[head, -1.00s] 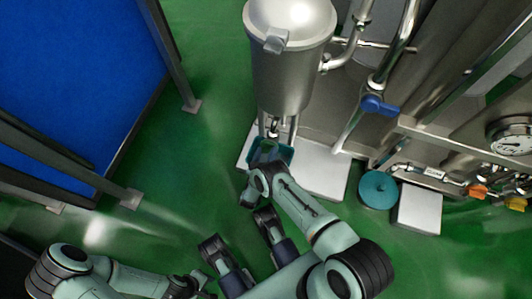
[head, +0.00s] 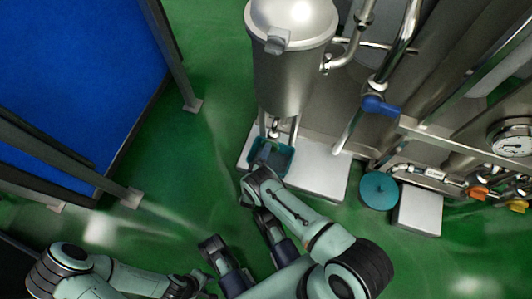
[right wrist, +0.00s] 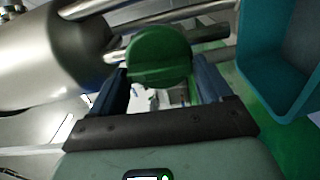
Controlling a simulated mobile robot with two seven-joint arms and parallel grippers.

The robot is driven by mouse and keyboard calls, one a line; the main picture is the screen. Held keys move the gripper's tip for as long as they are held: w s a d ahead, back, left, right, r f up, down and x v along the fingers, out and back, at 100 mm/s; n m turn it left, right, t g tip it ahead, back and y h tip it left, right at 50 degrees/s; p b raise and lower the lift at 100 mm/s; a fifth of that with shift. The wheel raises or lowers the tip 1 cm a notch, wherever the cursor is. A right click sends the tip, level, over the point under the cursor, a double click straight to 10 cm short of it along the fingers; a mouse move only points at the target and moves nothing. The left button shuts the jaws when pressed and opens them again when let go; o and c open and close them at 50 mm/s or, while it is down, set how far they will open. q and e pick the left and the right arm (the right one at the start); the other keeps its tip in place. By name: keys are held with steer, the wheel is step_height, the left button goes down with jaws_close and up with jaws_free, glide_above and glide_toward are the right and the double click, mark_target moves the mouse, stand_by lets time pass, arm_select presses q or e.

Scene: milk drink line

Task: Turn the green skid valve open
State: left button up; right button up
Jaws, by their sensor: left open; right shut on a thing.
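The green valve handle (right wrist: 159,57) shows in the right wrist view as a round green knob with a raised bar across it. My right gripper (right wrist: 164,82) is shut on it, with one dark finger on each side. The steel tank (head: 290,65) stands just beyond my right wrist. My left gripper (head: 192,284) is open and empty, low over the floor at the bottom left. How far the handle is turned I cannot tell.
A teal bin (head: 284,165) sits below the tank on a white plinth (head: 325,170), close to my right wrist. A blue handle (head: 380,105) is on the pipework to the right. Orange handles (head: 478,192) and a gauge (head: 512,136) stand further right.

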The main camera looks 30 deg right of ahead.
steer(key=shift+d+n, duration=0.1)
steer(key=shift+n, duration=0.3)
steer(key=o, duration=0.9)
steer(key=shift+o, duration=0.2)
